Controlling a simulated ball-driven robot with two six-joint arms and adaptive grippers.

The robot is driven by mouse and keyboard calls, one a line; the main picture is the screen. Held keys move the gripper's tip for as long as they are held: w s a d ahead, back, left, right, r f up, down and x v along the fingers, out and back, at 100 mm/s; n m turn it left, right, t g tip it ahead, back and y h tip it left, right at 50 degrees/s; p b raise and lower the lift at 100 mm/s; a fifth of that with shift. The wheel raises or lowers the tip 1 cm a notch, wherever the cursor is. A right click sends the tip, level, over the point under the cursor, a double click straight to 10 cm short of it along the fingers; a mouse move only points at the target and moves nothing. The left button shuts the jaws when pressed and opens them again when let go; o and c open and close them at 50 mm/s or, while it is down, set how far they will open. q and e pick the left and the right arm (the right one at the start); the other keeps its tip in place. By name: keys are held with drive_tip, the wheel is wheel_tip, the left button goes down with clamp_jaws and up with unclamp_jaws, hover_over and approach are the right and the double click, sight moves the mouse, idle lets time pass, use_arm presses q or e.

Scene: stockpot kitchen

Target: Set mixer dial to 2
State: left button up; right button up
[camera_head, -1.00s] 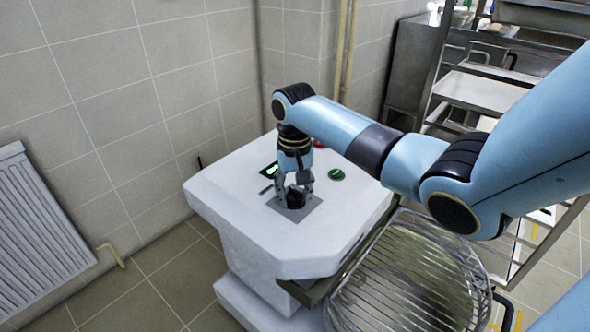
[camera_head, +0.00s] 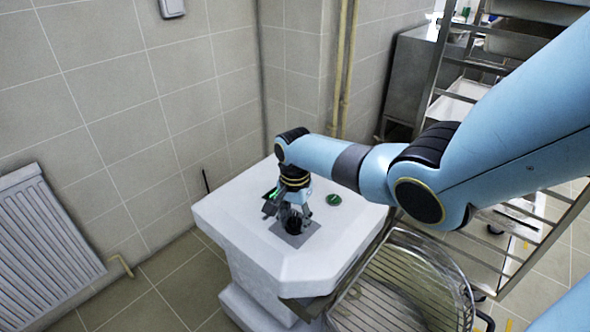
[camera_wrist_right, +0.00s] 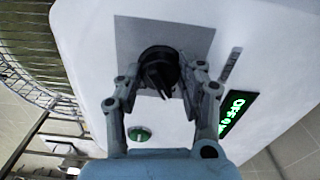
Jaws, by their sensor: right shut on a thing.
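The mixer's white top (camera_head: 335,248) carries a black dial (camera_head: 294,228) on a grey square plate (camera_head: 310,236). My right gripper (camera_head: 292,219) reaches down over the dial. In the right wrist view the dial (camera_wrist_right: 158,62) sits between the two fingertips of the right gripper (camera_wrist_right: 160,78), which are shut on its sides. In the head view the gripper partly hides the display and the dial's pointer. My left gripper is not in view.
A round green button (camera_head: 334,200) is on the mixer top, right of the dial. A wire guard (camera_head: 405,285) is at the mixer's front right. A metal rack (camera_head: 520,215) stands at the right and a radiator (camera_head: 45,235) at the left wall.

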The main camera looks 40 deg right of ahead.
sight(294, 217)
idle(0.3)
drive_tip(key=o, duration=1.2)
wheel_tip(294, 217, up, 12)
idle(0.5)
